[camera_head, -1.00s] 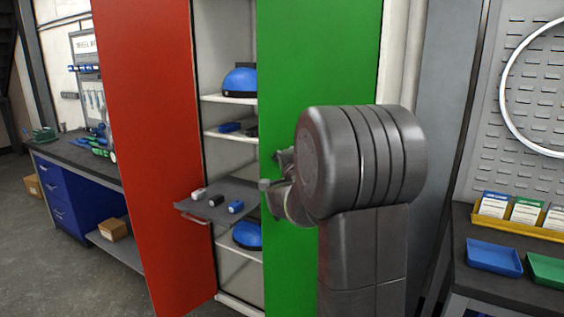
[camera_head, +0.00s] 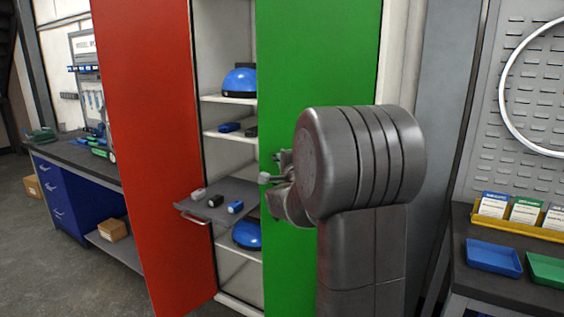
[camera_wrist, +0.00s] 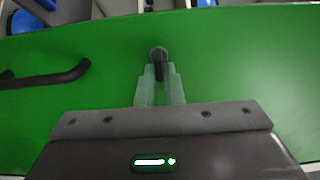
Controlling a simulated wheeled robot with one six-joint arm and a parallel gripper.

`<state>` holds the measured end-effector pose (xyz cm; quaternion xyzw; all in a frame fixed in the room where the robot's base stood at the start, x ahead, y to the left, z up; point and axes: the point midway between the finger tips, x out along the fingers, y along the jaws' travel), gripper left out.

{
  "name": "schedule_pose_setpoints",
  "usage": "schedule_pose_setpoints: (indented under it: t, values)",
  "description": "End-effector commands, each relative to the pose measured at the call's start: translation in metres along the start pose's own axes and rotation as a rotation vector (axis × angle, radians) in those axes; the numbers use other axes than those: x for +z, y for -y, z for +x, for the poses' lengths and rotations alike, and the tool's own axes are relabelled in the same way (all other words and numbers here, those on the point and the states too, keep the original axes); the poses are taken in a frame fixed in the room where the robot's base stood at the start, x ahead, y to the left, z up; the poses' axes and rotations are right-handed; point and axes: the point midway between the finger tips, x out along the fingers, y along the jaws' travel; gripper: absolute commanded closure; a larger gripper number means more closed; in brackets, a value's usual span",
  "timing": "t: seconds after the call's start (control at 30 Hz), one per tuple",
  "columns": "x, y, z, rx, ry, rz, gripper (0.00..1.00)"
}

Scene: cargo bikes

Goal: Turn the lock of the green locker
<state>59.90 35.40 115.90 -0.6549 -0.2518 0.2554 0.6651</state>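The green locker (camera_head: 320,50) shows as a tall green panel in the head view and fills most of the wrist view (camera_wrist: 230,75). Its lock (camera_wrist: 158,54) is a small dark knob with a short stem at the upper middle of the wrist view. My gripper (camera_wrist: 158,76) is at the lock, its two pale fingers close together on both sides of the stem, apparently shut on it. In the head view my gripper (camera_head: 279,170) is partly hidden behind my wrist, and contact is hard to see. A dark bar handle (camera_wrist: 45,78) is left of the lock.
A red door (camera_head: 150,130) stands left of open shelves holding blue helmets (camera_head: 240,82). A grey tray (camera_head: 223,212) with small items juts out beside my gripper. A workbench (camera_head: 75,152) is at left; blue and green bins (camera_head: 493,256) are at right.

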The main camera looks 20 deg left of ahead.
Motion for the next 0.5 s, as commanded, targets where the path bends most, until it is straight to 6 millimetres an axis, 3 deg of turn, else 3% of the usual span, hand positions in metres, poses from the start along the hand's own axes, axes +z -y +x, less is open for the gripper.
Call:
schedule_pose_setpoints:
  t: [0.03, 0.1, 0.5]
  values:
    - [-0.0001, -0.0005, 0.0000, 0.001, 0.000, 0.001, 0.85]
    - [-0.0001, -0.0005, 0.0000, 0.001, 0.000, 0.001, 0.71]
    - [-0.0001, -0.0001, -0.0060, 0.000, 0.000, 0.000, 0.71]
